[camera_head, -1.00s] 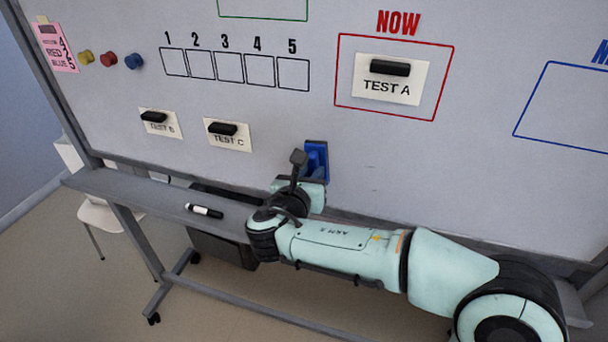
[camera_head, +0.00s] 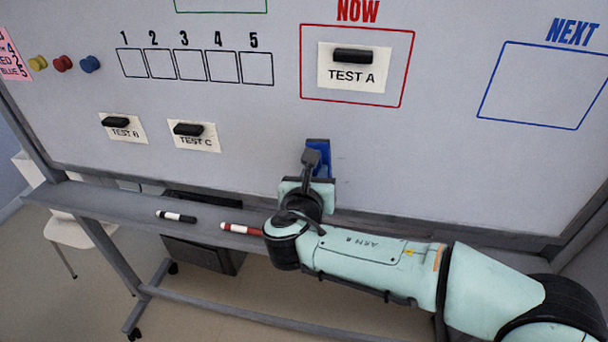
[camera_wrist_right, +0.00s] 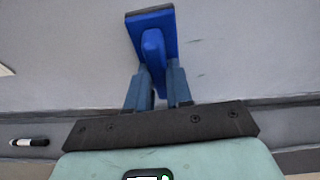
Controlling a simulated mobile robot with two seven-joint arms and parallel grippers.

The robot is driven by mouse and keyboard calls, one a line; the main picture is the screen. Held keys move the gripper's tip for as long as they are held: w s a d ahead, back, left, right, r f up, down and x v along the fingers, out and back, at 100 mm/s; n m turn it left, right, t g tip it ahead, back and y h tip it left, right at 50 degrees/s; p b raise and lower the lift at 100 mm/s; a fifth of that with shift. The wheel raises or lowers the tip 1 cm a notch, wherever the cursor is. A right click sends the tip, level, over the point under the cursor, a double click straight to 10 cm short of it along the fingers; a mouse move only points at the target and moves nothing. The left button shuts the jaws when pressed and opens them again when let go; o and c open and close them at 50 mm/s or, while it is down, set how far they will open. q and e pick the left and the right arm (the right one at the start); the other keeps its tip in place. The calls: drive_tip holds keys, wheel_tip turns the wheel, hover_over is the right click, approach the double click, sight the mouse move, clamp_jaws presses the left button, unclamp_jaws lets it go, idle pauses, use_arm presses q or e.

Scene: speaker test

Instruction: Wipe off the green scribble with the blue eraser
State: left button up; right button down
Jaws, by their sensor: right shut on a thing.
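My right gripper (camera_head: 311,172) is shut on the blue eraser (camera_head: 323,146) and holds it at the lower part of the whiteboard (camera_head: 430,170). In the right wrist view, the gripper's fingers (camera_wrist_right: 159,88) grip the eraser's handle, and the eraser's broad pad (camera_wrist_right: 152,20) faces the board. Whether the pad touches the board is hard to tell. No clear green scribble shows. A few faint small marks (camera_wrist_right: 195,43) show on the board right of the eraser. My left gripper is not in view.
A tray ledge (camera_head: 120,201) runs under the board with a black marker (camera_head: 176,216) and a red marker (camera_head: 240,229). Cards TEST B (camera_head: 123,128), TEST C (camera_head: 195,136) and TEST A (camera_head: 353,76) are on the board. The board right of the eraser is clear.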

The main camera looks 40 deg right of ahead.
drive_tip(key=shift+s+d+b, duration=0.35)
drive_tip(key=shift+s+d, duration=0.95)
drive_tip(key=shift+s, duration=0.15)
drive_tip(key=shift+s+d+b, duration=0.3)
drive_tip(key=shift+s+d, duration=0.95)
drive_tip(key=shift+s, duration=0.2)
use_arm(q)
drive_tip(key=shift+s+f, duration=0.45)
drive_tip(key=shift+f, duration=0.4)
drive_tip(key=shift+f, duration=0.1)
use_arm(e)
drive_tip(key=shift+s+a, duration=0.95)
drive_tip(key=shift+a, duration=0.2)
drive_tip(key=shift+s+a, duration=0.95)
drive_tip(key=shift+a, duration=0.2)
drive_tip(key=shift+a, duration=0.1)
drive_tip(key=shift+s+a, duration=1)
drive_tip(key=shift+a, duration=0.05)
